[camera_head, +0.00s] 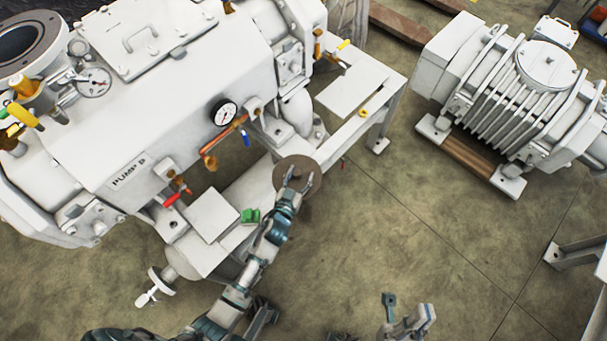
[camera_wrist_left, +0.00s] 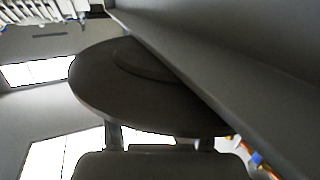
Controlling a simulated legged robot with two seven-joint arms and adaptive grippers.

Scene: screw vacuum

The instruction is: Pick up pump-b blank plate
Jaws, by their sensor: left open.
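A brown round plate (camera_head: 290,164), which looks like the blank plate, is at the end of the white frame beside the machine labelled PUMP B (camera_head: 127,171). My left gripper (camera_head: 297,179) is open, with its fingers over the plate in the head view. In the left wrist view the plate (camera_wrist_left: 110,85) is a large dark disc close ahead, partly covered by a grey surface. My left fingers (camera_wrist_left: 160,140) are spread at its near edge; contact is unclear. My right gripper (camera_head: 406,316) is low in the head view, away from the plate; its opening is unclear.
Green blocks (camera_head: 250,216) lie on the frame near my left forearm. Red (camera_head: 178,197) and blue (camera_head: 246,139) valve handles stick out from the pump. Another ribbed machine (camera_head: 520,95) stands at the upper right. The floor between is clear.

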